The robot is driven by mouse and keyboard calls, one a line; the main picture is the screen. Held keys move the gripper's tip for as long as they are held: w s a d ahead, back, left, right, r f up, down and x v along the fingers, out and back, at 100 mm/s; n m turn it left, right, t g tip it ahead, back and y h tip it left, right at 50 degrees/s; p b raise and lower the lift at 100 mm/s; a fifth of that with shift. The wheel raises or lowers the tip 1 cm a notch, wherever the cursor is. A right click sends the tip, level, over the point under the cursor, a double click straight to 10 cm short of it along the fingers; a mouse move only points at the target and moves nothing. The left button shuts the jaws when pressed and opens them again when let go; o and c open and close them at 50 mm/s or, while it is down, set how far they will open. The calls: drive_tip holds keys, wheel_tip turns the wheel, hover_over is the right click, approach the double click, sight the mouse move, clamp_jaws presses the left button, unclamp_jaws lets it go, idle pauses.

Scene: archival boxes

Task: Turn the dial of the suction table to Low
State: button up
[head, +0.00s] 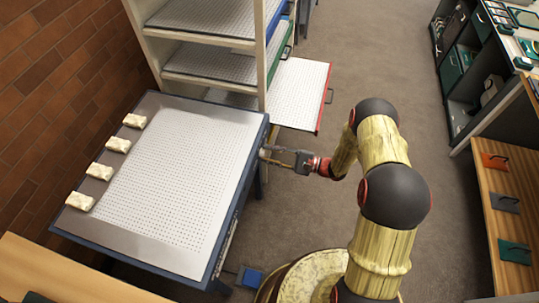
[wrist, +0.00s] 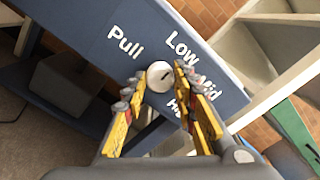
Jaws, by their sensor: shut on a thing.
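The suction table (head: 130,238) has a perforated white top with a grey border and a blue frame. In the head view my gripper (head: 268,154) is at the table's right side, near its far right corner; the dial is too small to make out there. In the wrist view the round white dial (wrist: 159,78) sits on the blue panel (wrist: 90,35), with a short dark mark on its face. "Low" is printed above right of it, "Mid" to the right, a partly hidden label below right, "Pull" to the left. My gripper (wrist: 160,74) is shut on the dial, one finger on each side.
Several pale blocks (head: 118,145) lie along the table's left edge. A shelf rack (head: 152,60) with a pulled-out red-edged tray (head: 297,95) stands behind. A wooden cabinet (head: 480,210) is at the right. The floor (head: 330,50) between is clear.

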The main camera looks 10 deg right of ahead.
idle(0.4)
drive_tip(key=o, duration=1.2)
drive_tip(key=shift+c, duration=0.2)
drive_tip(key=v, duration=1.2)
drive_tip(key=shift+f, duration=0.1)
